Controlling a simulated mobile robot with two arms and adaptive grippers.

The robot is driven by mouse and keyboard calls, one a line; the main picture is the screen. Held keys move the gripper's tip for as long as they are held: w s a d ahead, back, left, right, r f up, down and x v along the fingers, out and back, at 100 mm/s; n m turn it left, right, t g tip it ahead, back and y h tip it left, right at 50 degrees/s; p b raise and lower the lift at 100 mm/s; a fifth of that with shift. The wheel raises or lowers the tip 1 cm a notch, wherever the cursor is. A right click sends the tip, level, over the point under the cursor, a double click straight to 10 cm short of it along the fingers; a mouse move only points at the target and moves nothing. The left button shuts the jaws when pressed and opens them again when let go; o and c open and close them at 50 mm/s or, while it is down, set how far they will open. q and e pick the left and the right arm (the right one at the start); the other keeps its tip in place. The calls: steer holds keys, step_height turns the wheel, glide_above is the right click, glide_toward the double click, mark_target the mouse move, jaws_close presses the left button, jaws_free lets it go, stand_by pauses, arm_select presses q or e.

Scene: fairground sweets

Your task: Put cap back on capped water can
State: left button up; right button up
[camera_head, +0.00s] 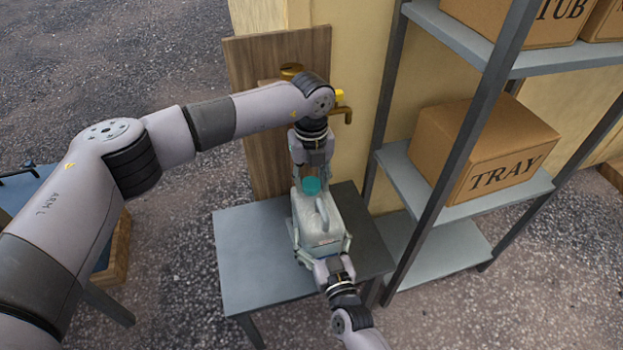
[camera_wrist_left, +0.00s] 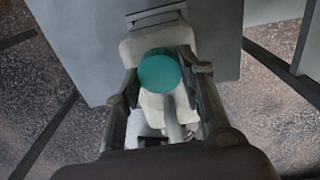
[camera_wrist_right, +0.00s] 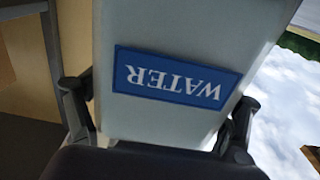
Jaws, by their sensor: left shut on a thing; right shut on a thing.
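The pale grey water can (camera_head: 318,222) stands on the small grey table in the head view. The right wrist view shows its blue WATER label (camera_wrist_right: 176,77), upside down there. My right gripper (camera_head: 322,252) is shut on the can's body, one finger on each side. The teal cap (camera_head: 311,185) is at the can's top, by the handle. My left gripper (camera_head: 312,172) is shut on the cap from above. The left wrist view shows the cap (camera_wrist_left: 159,72) between the fingers with the can under it. Whether the cap touches the spout is hidden.
The grey table (camera_head: 248,262) has free room left of the can. A wooden board with a brass tap (camera_head: 345,112) stands behind it. A metal shelf rack with a TRAY box (camera_head: 480,150) stands close on the right.

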arm_select(q)
steer(key=c, duration=0.6)
steer(key=m, duration=0.5)
steer(key=shift+m, duration=0.3)
steer(key=m, duration=1)
steer(key=shift+m, duration=0.3)
steer(key=m, duration=0.6)
steer(key=shift+d, duration=0.15)
steer(key=o, duration=1.1)
steer(key=shift+s, duration=0.1)
steer(key=shift+o, duration=1)
steer(key=shift+f, duration=0.1)
